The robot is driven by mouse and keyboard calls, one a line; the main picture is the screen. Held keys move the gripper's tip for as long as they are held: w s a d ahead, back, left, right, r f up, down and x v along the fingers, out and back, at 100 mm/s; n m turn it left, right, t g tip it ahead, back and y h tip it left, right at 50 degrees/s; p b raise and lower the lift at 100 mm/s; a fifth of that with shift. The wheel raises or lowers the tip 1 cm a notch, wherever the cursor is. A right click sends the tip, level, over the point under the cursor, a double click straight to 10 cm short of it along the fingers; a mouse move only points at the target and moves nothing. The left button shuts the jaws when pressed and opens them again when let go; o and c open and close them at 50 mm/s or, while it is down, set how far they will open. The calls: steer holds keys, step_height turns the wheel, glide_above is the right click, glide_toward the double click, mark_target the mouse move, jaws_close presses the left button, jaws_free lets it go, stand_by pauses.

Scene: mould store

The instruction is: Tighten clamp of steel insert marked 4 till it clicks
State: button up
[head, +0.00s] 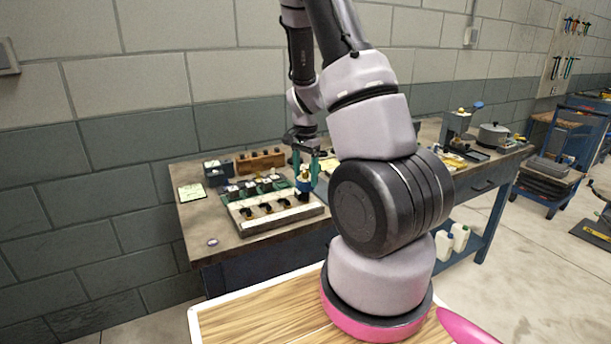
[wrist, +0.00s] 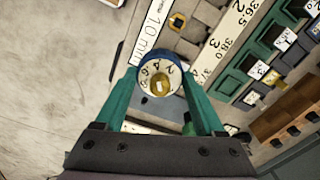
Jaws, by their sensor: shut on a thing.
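My gripper (head: 304,166) is over the fixture on the bench, its teal fingers shut on an upright driver-like tool (head: 305,185). In the wrist view, my gripper (wrist: 161,72) holds this tool (wrist: 160,88) from above; it has a blue rim, a white numbered dial and a brass centre. The pale fixture (head: 280,223) holds a row of steel inserts with dark clamps. The tool stands at the row's right end, beside the strip's mark 4 (wrist: 194,71). The insert and clamp under the tool are hidden, so I cannot tell whether the tip touches.
A green rack (head: 233,196) with labelled blocks stands behind the fixture. A wooden block (head: 260,161) and a dark bin (head: 216,173) are at the back.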

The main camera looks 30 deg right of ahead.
steer(key=shift+f+m, duration=0.1)
steer(key=shift+m, duration=0.7)
